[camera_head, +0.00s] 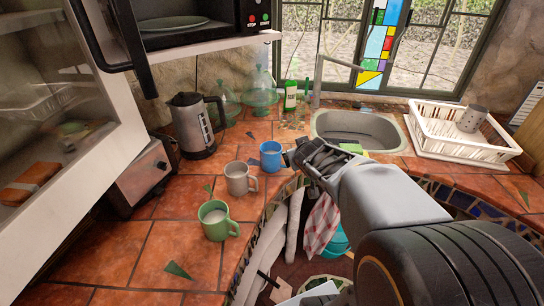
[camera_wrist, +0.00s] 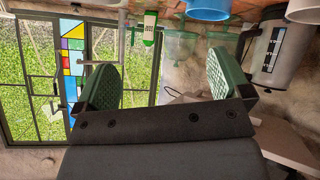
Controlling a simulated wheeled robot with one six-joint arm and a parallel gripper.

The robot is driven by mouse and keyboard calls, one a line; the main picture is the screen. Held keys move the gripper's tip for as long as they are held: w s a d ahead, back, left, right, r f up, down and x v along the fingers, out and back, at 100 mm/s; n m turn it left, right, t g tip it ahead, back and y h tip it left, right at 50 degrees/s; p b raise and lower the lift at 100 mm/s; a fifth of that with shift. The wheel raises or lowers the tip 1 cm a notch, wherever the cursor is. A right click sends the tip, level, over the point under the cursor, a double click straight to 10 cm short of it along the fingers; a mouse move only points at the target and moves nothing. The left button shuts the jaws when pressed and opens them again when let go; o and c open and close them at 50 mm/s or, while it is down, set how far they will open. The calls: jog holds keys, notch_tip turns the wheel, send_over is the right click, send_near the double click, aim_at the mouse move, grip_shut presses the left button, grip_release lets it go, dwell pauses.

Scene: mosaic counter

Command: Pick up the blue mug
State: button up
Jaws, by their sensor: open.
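The blue mug (camera_head: 271,156) stands upright on the tiled counter, left of the sink. In the wrist view only part of the blue mug (camera_wrist: 209,9) shows, at the top edge of the upside-down picture. My gripper (camera_head: 290,154) is just right of the mug in the head view; I cannot tell whether they touch. In the wrist view my gripper (camera_wrist: 167,78) has its two green-padded fingers wide apart with nothing between them. The mug lies outside the space between the fingers in that view.
A grey mug (camera_head: 238,179) stands close left of the blue one, and a green mug (camera_head: 213,221) is nearer. A kettle (camera_head: 193,125), glass domes (camera_head: 259,95) and a green bottle (camera_head: 290,96) stand behind. The sink (camera_head: 358,128) and dish rack (camera_head: 460,138) are right.

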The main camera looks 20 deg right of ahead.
aim_at(276, 158)
jog(key=shift+o, duration=0.2)
jog(key=w+d+n+t+y, duration=0.1)
jog(key=w, duration=0.1)
jog(key=w+d+t+y, duration=0.1)
jog(key=w+d, duration=0.1)
jog(key=shift+n+p, duration=0.3)
jog(key=shift+n, duration=0.1)
jog(key=shift+w+a+f+n+y+p, duration=0.15)
jog(key=shift+w+a+f+n+y, duration=0.55)
jog(key=shift+w+f+y, duration=0.8)
jog(key=shift+w+a+f+n+y+p, duration=0.1)
jog(key=shift+w+a+f+n+y, duration=0.35)
jog(key=shift+w+a+f+y, duration=1)
jog(key=shift+w+a+f+n+y+p, duration=0.2)
jog(key=shift+w+f+n+y, duration=0.45)
jog(key=shift+w+f, duration=1.45)
jog(key=shift+w+r, duration=0.2)
jog(key=shift+r, duration=0.05)
jog(key=c, duration=1.3)
jog(key=shift+c, duration=0.5)
jog(key=shift+r, duration=0.15)
